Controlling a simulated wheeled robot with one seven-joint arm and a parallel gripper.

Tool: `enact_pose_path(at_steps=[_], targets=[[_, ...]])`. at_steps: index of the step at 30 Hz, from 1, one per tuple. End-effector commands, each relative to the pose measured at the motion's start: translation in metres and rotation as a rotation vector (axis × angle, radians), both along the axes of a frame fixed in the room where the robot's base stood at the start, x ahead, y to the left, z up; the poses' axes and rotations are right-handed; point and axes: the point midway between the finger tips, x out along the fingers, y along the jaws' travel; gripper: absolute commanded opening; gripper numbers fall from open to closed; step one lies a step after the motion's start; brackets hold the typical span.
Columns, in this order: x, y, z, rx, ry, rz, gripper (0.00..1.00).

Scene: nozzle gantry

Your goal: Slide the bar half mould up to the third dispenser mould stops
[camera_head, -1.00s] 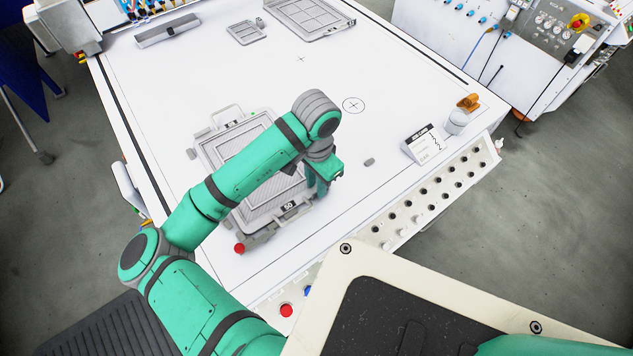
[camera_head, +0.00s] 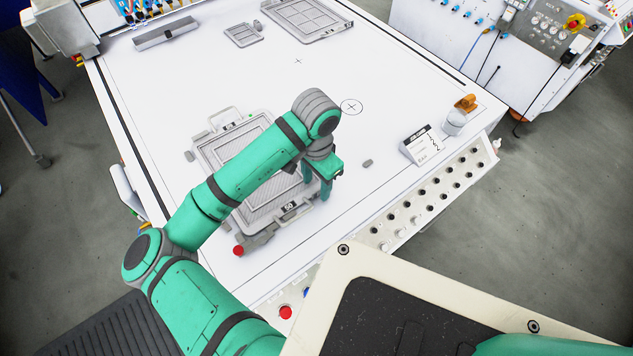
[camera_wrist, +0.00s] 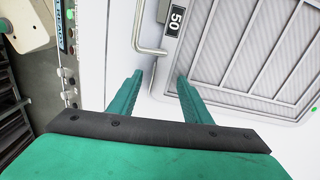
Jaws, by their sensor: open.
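A grey framed mould (camera_head: 264,206) with a ribbed panel and a "50" label lies flat on the white table, partly hidden by my arm. I cannot tell for sure that it is the bar half mould. In the wrist view its ribbed panel (camera_wrist: 237,50) and a bar handle (camera_wrist: 150,50) beside the label show. My gripper (camera_head: 318,190) is near the mould's right front corner. I cannot make out the third dispenser's stops.
A red knob (camera_head: 238,250) stands at the mould's front end. A small grey frame (camera_head: 243,34), a larger one (camera_head: 307,18) and a long grey block (camera_head: 165,33) lie at the back. A sign (camera_head: 422,145) stands at right. The table's middle is clear.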

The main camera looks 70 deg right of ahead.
Motion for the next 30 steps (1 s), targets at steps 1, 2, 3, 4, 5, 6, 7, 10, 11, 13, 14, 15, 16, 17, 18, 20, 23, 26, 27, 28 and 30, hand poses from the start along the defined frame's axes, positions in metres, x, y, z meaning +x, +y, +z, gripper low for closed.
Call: enact_pose_path(at_steps=[1, 2, 3, 4, 5, 6, 7, 10, 11, 13, 14, 15, 16, 17, 18, 20, 23, 26, 27, 28, 30], targets=[[0.0, 0.0, 0.002, 0.0, -0.001, 0.0, 0.44], [0.0, 0.0, 0.004, -0.001, 0.0, -0.001, 0.44], [0.0, -0.001, 0.007, -0.001, 0.0, -0.001, 0.44], [0.0, -0.001, 0.01, -0.001, 0.0, -0.001, 0.44], [0.0, -0.001, 0.014, -0.003, -0.001, -0.001, 0.44], [0.0, -0.001, 0.02, -0.002, -0.001, -0.001, 0.44], [0.0, -0.001, 0.026, -0.002, -0.001, -0.002, 0.44], [0.0, -0.001, 0.046, -0.003, -0.002, -0.002, 0.44], [0.0, -0.001, 0.051, -0.003, -0.002, -0.002, 0.44], [0.001, -0.001, 0.065, -0.002, -0.005, -0.002, 0.44], [0.001, -0.001, 0.07, -0.001, -0.005, -0.002, 0.44], [0.001, -0.001, 0.076, -0.002, -0.005, -0.001, 0.44], [0.0, -0.001, 0.081, -0.002, -0.004, -0.002, 0.44], [0.0, -0.001, 0.085, -0.002, -0.004, -0.002, 0.44], [0.0, -0.001, 0.09, -0.001, -0.003, -0.002, 0.44], [0.0, -0.001, 0.096, 0.0, -0.003, -0.001, 0.44], [0.0, 0.0, 0.104, 0.0, -0.001, 0.0, 0.44], [0.0, 0.0, 0.107, 0.0, -0.001, 0.0, 0.44], [0.0, 0.0, 0.107, 0.0, -0.001, 0.0, 0.44], [0.0, 0.0, 0.108, 0.0, 0.0, 0.0, 0.44], [0.0, 0.0, 0.108, 0.0, 0.0, 0.0, 0.44]])
